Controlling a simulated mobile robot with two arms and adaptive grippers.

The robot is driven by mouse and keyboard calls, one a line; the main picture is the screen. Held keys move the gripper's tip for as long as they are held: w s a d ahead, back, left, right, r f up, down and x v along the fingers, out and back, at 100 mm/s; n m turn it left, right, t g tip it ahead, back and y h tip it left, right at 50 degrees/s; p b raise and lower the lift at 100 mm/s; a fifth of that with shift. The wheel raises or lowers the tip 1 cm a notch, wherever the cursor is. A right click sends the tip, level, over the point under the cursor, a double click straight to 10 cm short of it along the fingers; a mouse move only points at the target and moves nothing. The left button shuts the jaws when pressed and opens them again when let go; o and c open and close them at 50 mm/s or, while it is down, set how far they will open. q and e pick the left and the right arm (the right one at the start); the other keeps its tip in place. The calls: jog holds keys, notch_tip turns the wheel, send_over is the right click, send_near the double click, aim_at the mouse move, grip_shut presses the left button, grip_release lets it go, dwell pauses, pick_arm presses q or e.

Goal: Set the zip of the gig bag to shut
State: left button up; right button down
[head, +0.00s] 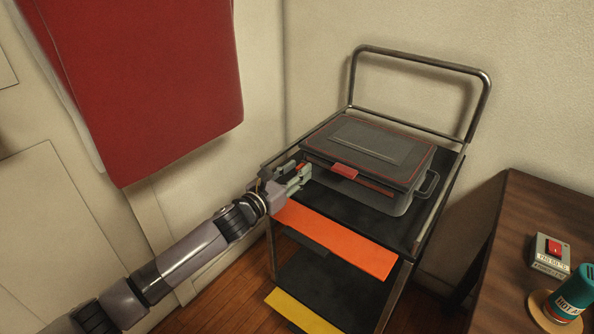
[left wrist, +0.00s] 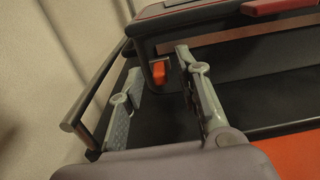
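The gig bag (head: 375,146), a dark grey case with red piping, lies on the top shelf of a cart. A dark gap with a reddish strip shows under its lid along the front, and a red tab (head: 344,170) sits mid-front. A small orange-red piece, seemingly the zip pull (left wrist: 159,72), is at the front-left corner. My left gripper (head: 298,170) is at that corner. In the left wrist view its fingers (left wrist: 158,64) are apart, with the orange piece between them or just beyond; contact cannot be told. My right gripper is in neither view.
The cart has a metal handle (head: 425,61) behind the bag and an orange strip (head: 335,240) along its front. A red cloth (head: 150,85) hangs at left. A wooden table (head: 505,245) at right holds a red-switch box (head: 552,249) and a teal container (head: 573,290).

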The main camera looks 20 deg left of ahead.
pick_arm(q)
jog(key=shift+w+d, duration=0.1)
jog(key=shift+w, duration=0.25)
jog(key=shift+c, duration=0.3)
grip_shut()
dwell(0.5)
